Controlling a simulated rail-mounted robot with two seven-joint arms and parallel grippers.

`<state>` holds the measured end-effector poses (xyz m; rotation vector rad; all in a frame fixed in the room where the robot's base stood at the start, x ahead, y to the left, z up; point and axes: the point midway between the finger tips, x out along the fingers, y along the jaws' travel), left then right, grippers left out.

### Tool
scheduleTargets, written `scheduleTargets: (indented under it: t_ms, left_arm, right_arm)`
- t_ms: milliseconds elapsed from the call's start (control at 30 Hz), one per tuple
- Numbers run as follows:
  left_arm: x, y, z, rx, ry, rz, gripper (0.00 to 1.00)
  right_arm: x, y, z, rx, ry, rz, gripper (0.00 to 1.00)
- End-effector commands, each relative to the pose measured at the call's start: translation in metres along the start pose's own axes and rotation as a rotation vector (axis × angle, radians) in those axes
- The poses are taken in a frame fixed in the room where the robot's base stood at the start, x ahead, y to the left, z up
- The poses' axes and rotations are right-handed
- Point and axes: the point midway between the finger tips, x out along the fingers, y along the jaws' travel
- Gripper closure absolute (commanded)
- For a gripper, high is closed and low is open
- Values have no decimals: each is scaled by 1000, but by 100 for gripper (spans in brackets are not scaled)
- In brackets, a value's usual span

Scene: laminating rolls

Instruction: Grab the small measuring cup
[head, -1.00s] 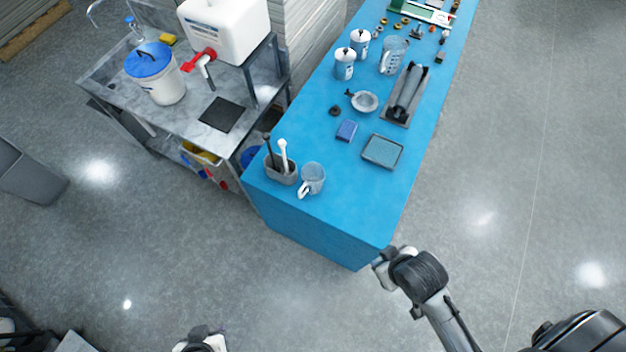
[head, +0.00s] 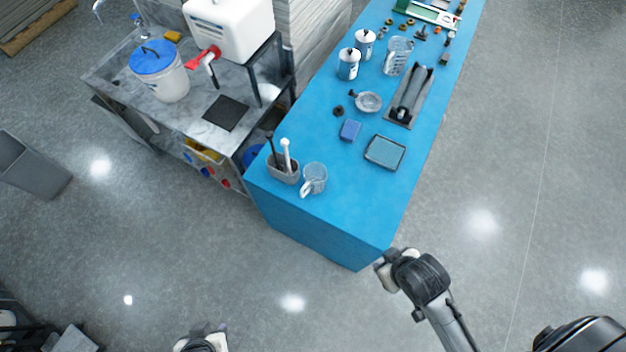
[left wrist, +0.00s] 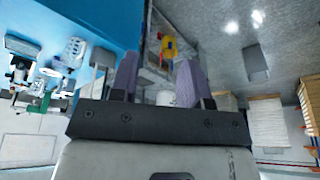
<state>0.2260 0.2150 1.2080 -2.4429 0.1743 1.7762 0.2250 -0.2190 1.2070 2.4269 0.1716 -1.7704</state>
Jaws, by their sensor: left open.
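The small measuring cup (head: 316,177) is clear with a pale handle. It stands upright near the front end of the blue table, just right of a grey holder. A larger clear measuring jug (head: 396,55) stands toward the back of the table. My left gripper (head: 203,336) is at the bottom edge of the head view, well short of the table and apart from the cup. In the left wrist view its two fingers (left wrist: 158,85) are apart with nothing gripped between them. My right arm's end (head: 388,268) is near the table's front right corner; its jaws cannot be made out.
The grey holder (head: 284,172) with upright tools is close beside the cup. A blue sponge (head: 350,130), a teal tray (head: 385,152) and a strainer (head: 368,102) lie behind on the blue table (head: 335,222). A grey side table (head: 200,120) stands left. The floor in front is clear.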

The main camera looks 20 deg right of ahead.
Motion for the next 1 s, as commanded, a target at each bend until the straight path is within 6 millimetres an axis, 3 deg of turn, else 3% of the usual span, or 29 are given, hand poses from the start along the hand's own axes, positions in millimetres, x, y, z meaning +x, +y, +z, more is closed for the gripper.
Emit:
scheduleTargets:
  t_ms: [67, 667, 867, 1000]
  left_arm:
    - [0, 0, 0, 0, 0, 0, 57]
    - [0, -4, 1, 13, -3, -10, 0]
    - [1, -2, 1, 6, -2, -5, 0]
    - [6, -4, -17, 5, 44, -11, 0]
  right_arm:
    - [0, 0, 0, 0, 0, 0, 57]
    - [0, -3, -1, 11, 3, -8, 57]
    - [0, -3, -1, 11, 3, -8, 57]
    - [8, -3, 1, 10, 4, -7, 57]
